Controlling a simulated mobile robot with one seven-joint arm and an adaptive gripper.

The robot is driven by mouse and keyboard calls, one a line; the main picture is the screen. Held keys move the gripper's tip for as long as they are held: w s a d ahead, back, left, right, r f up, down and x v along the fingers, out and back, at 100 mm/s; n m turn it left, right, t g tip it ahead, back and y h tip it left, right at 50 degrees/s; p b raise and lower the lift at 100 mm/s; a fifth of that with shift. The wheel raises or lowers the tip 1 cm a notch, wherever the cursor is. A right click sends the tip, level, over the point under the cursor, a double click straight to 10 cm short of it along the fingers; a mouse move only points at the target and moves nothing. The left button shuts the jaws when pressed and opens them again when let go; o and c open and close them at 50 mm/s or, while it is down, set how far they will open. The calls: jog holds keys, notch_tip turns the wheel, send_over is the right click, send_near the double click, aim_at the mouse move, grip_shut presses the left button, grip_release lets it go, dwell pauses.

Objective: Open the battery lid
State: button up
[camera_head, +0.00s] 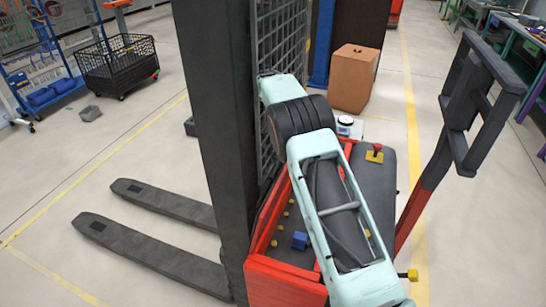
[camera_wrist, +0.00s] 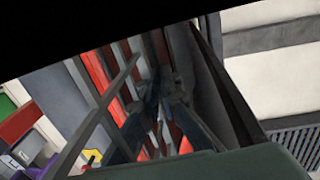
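A red lift truck (camera_head: 285,275) with a black mast stands in the middle of the head view. A dark grey flat panel (camera_head: 385,190) on its top, beside my arm, looks like the battery lid. It lies flat, with a small red and yellow knob (camera_head: 374,153) on it. My pale green arm reaches up across the truck toward the mesh guard, and hides part of the truck's top. My gripper is hidden in the head view. In the wrist view the dark fingers of my gripper (camera_wrist: 162,92) point toward the truck's bars and red parts; their gap and any contact are unclear.
The black mast (camera_head: 215,130) and mesh guard (camera_head: 280,45) stand close to my arm. Two forks (camera_head: 150,255) stick out to the left. A dark handle frame (camera_head: 475,100) rises at the right. A brown box (camera_head: 354,80) stands behind. The floor at the left is largely clear.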

jog(key=o, duration=0.5)
jog(key=f, duration=0.2)
jog(key=shift+s+d+f+g, duration=0.3)
jog(key=shift+s+f, duration=0.05)
jog(key=shift+f, duration=0.05)
jog(key=shift+c, duration=0.2)
jog(key=shift+o, duration=0.6)
jog(key=shift+w+f, duration=0.1)
jog(key=shift+w, duration=0.1)
jog(key=shift+a, duration=0.1)
jog(key=shift+r, duration=0.25)
notch_tip(320, 180, up, 12)
jog(key=a, duration=0.1)
jog(key=shift+w+a, duration=0.2)
jog(key=shift+w, duration=0.1)
jog(key=shift+f, duration=0.1)
jog(key=shift+c, duration=0.4)
